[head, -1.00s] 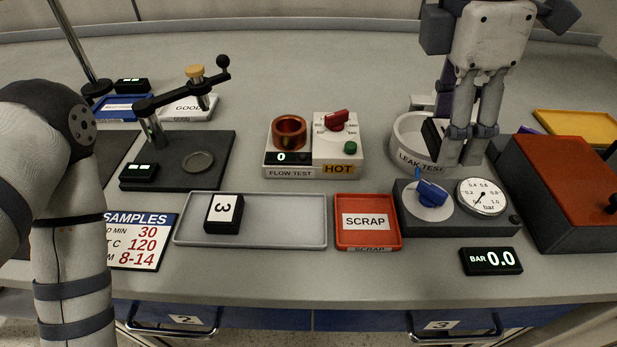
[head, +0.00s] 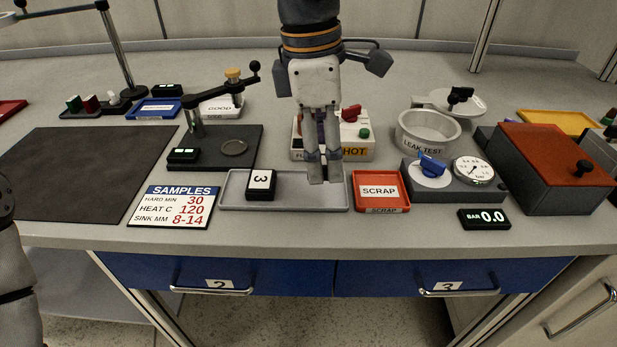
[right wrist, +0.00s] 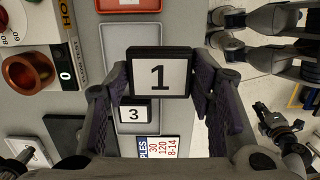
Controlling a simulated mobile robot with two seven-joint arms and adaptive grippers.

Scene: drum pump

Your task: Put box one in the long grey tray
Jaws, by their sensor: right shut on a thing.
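Box one (right wrist: 158,75), a black box with a white label marked 1, is held between the fingers of my right gripper (right wrist: 160,80) in the right wrist view. In the head view my right gripper (head: 325,178) points down over the right part of the long grey tray (head: 292,196). A black box marked 3 (head: 261,182) sits in the tray's left part. It also shows in the right wrist view (right wrist: 134,114).
The red scrap tray (head: 382,192) stands just right of the grey tray. The flow test unit (head: 358,150) is behind my right gripper. The leak test pot (head: 428,135) stands to the right, and a samples sign (head: 174,206) lies at the left front.

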